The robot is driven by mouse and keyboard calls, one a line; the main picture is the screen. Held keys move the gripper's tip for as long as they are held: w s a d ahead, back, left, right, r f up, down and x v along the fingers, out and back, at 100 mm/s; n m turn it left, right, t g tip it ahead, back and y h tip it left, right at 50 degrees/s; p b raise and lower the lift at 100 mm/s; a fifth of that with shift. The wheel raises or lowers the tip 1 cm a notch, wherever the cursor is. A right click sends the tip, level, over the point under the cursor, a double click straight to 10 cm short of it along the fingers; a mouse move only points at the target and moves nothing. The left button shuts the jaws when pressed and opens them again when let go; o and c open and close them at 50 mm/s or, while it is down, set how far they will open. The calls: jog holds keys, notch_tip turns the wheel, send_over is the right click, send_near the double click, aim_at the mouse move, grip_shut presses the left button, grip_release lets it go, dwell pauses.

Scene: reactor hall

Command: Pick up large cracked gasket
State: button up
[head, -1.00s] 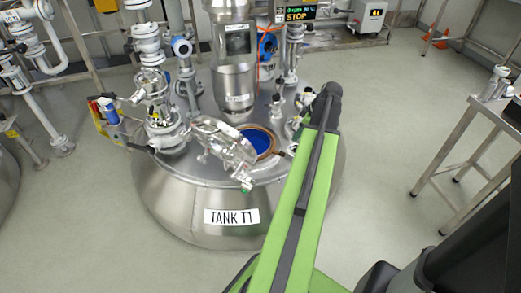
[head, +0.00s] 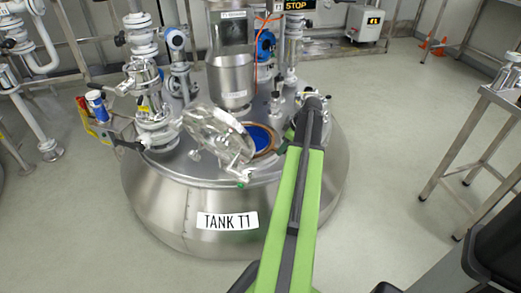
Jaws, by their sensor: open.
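A brown-orange ring (head: 274,137), which looks like the gasket, lies around the open round hatch on top of the steel tank marked TANK T1 (head: 185,205). The hatch opening (head: 259,138) shows blue inside. Any crack in the ring is too small to make out. The clear hatch lid (head: 215,135) is tilted open to the left of the opening. My green arm reaches over the tank's right side, its end just right of the hatch. My gripper's fingers do not show; the arm seems to hide them.
Pipes and valves (head: 150,105) crowd the tank top at left. A steel vessel (head: 231,75) rises behind the hatch. A metal table (head: 490,100) stands at right. Orange cones (head: 425,45) stand at the back. The floor between tank and table is clear.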

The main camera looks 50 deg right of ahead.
jog(key=shift+f, duration=0.2)
jog(key=shift+c, duration=0.4)
grip_shut()
jog(key=shift+r+p, duration=0.1)
jog(key=shift+p, duration=0.2)
